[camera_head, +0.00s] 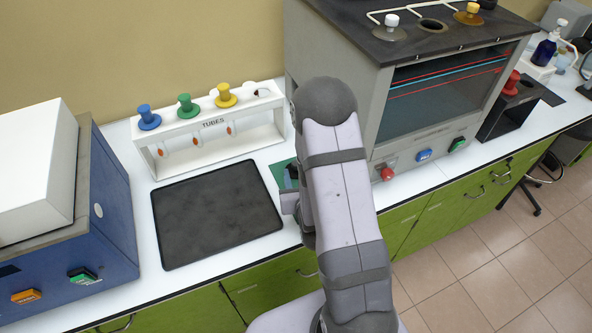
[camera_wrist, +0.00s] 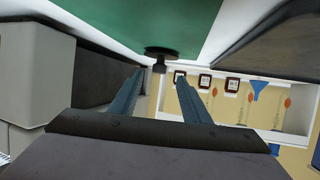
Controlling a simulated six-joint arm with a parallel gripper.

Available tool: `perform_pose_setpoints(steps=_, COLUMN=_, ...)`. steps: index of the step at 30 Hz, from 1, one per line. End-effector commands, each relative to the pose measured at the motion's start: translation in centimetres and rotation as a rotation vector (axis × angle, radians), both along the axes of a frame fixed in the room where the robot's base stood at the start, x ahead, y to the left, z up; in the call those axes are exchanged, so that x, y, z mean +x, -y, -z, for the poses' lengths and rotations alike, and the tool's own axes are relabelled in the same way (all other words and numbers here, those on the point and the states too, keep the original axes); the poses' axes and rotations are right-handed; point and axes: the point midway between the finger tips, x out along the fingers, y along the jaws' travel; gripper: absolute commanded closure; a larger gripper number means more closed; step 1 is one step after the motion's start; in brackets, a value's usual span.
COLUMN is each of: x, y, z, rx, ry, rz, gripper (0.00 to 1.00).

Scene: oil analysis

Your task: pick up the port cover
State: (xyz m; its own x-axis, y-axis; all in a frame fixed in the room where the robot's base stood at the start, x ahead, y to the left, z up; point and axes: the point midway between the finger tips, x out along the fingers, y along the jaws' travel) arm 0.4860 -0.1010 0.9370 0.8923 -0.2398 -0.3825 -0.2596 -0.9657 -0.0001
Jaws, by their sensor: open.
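A small dark round cover with a black knob, which looks like the port cover (camera_wrist: 160,52), rests on the green mat (camera_wrist: 120,20) in the wrist view. That view is upside down, so the knob points down in the picture. My gripper (camera_wrist: 160,74) is open, its two bluish fingers on either side of the knob's line. The knob shows just beyond and between the fingertips. I cannot tell whether they touch it. In the head view my arm hides the cover and most of the green mat (camera_head: 277,169).
A white tube rack (camera_head: 214,124) with blue, green and yellow knobs stands behind. A dark tray (camera_head: 215,212) lies left of the mat. A grey machine (camera_head: 372,130) with an open hole (camera_head: 432,26) and knobbed covers on top stands close on the right. A blue machine (camera_head: 85,225) is far left.

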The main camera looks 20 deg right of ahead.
Motion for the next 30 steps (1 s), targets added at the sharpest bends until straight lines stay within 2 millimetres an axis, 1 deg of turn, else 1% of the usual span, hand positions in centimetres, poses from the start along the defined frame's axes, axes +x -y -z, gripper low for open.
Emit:
perform_pose_setpoints(steps=5, x=0.3, y=0.1, z=0.3, rx=-0.001, ry=0.002, rz=0.0, gripper=0.57)
perform_pose_setpoints(steps=14, x=1.5, y=0.5, z=0.9, rx=-0.002, ry=0.006, rz=0.0, gripper=0.57)
perform_pose_setpoints(steps=15, x=2.1, y=0.7, z=1.2, rx=-0.001, ry=0.005, rz=0.001, gripper=0.57)
perform_pose_setpoints(steps=21, x=3.9, y=1.2, z=1.3, rx=0.0, ry=-0.002, rz=0.001, gripper=0.57)
perform_pose_setpoints(steps=24, x=4.4, y=1.3, z=1.6, rx=0.0, ry=-0.001, rz=0.0, gripper=0.57)
perform_pose_setpoints(steps=30, x=4.7, y=1.4, z=1.8, rx=0.0, ry=0.0, rz=0.0, gripper=0.57)
